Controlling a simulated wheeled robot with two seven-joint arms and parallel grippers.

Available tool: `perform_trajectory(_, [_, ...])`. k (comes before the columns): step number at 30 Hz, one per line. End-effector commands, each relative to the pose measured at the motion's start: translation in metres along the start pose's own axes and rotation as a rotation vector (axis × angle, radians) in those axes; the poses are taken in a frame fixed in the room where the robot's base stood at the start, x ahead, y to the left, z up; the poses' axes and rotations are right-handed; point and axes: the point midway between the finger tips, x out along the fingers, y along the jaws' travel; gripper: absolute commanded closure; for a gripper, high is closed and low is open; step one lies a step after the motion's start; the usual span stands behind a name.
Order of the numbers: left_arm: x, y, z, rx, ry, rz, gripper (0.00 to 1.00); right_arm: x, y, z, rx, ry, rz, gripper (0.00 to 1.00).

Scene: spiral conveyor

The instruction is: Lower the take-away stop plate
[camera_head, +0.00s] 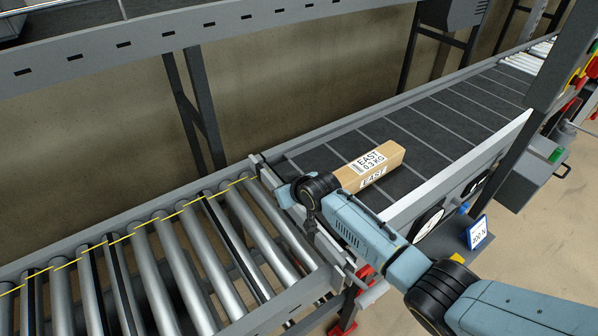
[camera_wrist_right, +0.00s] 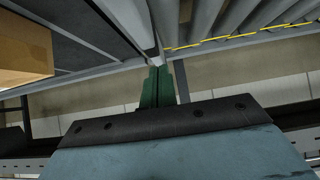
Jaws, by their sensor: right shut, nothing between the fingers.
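The stop plate (camera_head: 270,180) is a narrow grey bar across the line where the dark belt meets the steel rollers. My arm hides part of it, and I cannot tell its exact height. In the right wrist view it seems to be the light grey strip (camera_wrist_right: 138,22) between belt and rollers. My left gripper is not in view.
A brown carton (camera_head: 372,165) labelled EAST lies on the belt (camera_head: 430,130), beside my right wrist. Steel rollers (camera_head: 170,260) fill the lower left. A grey side rail (camera_head: 470,165) runs along the belt's near side. A blue-and-white sign (camera_head: 477,233) and red parts (camera_head: 365,273) sit below it.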

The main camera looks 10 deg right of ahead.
Motion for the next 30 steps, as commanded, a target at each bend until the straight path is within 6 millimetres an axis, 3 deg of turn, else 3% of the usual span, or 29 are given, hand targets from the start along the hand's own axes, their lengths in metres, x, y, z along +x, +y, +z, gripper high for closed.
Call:
perform_trajectory(1, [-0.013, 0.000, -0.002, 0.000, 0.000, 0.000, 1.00, -0.009, 0.000, -0.011, 0.000, 0.004, 0.000, 1.00])
perform_trajectory(5, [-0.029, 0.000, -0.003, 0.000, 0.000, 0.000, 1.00, -0.020, -0.001, -0.025, 0.000, 0.009, 0.000, 1.00])
perform_trajectory(21, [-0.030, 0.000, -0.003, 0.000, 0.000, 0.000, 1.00, -0.092, 0.000, -0.026, -0.001, 0.013, 0.000, 1.00])
perform_trajectory(30, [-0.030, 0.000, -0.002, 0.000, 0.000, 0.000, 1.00, -0.113, 0.000, -0.028, 0.000, 0.013, 0.000, 1.00])
